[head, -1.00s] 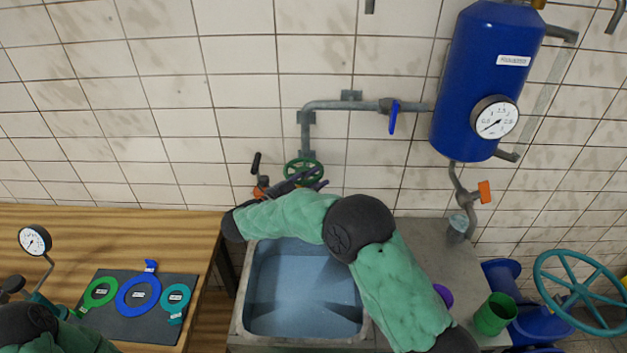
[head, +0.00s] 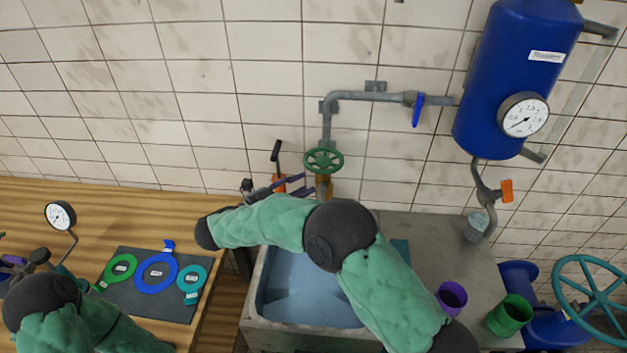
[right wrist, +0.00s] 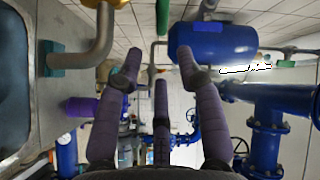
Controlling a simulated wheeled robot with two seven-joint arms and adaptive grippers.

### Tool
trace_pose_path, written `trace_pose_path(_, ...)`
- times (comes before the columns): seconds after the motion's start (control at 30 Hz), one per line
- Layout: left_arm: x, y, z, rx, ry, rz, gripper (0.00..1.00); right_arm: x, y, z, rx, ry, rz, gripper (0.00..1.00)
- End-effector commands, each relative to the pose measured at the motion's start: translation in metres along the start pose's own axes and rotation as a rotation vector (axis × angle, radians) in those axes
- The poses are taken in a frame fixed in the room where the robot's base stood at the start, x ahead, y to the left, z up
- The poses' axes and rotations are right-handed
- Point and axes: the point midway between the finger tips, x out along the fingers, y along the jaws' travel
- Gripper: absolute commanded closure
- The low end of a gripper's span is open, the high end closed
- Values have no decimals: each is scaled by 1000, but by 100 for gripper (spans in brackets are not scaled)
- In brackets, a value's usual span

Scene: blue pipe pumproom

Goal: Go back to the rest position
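My right arm reaches across the sink (head: 257,312) from the lower right. My right gripper (head: 296,187) is just below and left of the green handwheel (head: 323,161) on the pipe over the sink, apart from the wheel. In the right wrist view its purple fingers (right wrist: 160,65) are spread, with nothing held between them. My left gripper (head: 12,263) shows only in part at the left edge, over the wooden table; its fingertips are unclear.
A purple cup (head: 452,297) and green cup (head: 509,314) stand right of the sink. A blue tank (head: 515,80) hangs above.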

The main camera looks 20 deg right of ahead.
Motion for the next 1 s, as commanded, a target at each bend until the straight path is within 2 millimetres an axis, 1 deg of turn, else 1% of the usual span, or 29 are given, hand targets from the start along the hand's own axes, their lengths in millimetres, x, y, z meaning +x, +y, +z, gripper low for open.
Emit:
trace_pose_path(0.03,0,0,0,0,0,0,62,-5,0,0,0,-1,-1,63)
trace_pose_path(0.1,0,0,0,0,0,0,62,-9,0,0,0,-1,-1,63)
trace_pose_path(0.2,0,0,0,0,0,0,62,-12,0,0,-1,-1,-1,63)
trace_pose_path(0.7,-2,1,0,0,0,0,62,-12,-2,-1,-1,0,0,63)
trace_pose_path(0.77,-7,2,0,0,0,0,62,-12,-6,-4,-1,0,0,63)
trace_pose_path(0.83,-16,6,1,0,0,0,62,-12,-14,-10,-1,0,0,63)
trace_pose_path(1.0,-47,17,2,0,0,0,62,-12,-41,-28,0,0,0,63)
